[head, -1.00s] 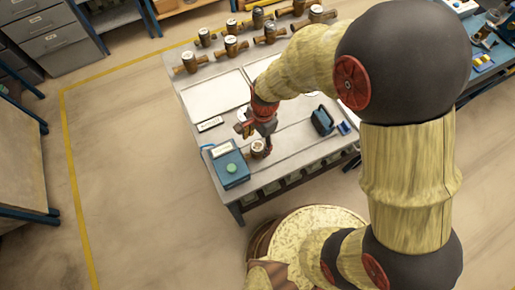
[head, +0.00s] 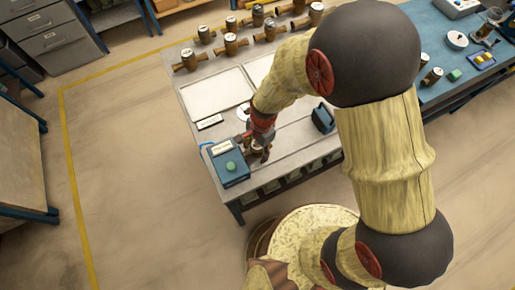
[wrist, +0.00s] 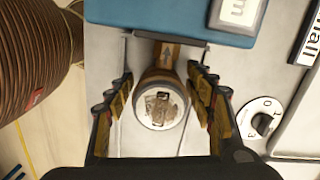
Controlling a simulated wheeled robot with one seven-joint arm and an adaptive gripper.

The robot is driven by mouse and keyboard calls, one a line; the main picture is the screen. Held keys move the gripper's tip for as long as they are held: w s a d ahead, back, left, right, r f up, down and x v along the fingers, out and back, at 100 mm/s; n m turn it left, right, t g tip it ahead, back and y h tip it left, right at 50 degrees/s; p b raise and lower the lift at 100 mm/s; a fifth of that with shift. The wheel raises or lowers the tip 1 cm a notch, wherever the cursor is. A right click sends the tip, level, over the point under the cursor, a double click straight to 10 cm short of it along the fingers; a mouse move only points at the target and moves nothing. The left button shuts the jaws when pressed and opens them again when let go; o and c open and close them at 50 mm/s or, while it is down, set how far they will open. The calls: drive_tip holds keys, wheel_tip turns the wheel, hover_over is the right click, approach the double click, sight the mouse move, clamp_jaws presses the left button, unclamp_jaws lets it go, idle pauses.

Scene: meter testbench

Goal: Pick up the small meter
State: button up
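The small meter (wrist: 160,106), with a round pale face and a brass-brown body, stands on the bench beside the blue box. In the wrist view my gripper (wrist: 163,98) is open, with one finger on each side of the meter and visible gaps between. In the head view my gripper (head: 258,146) is low over the bench next to the blue box (head: 231,168) and hides most of the meter. The blue box has a green button on top and also shows in the wrist view (wrist: 150,15).
Several brass meters (head: 230,46) stand along the bench's far side, behind flat white panels (head: 215,94). A white numbered disc (wrist: 258,120) lies right of the gripper. A dark blue holder (head: 323,119) stands to the right. A label reading "small" (wrist: 308,40) lies nearby.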

clamp_jaws()
idle(0.5)
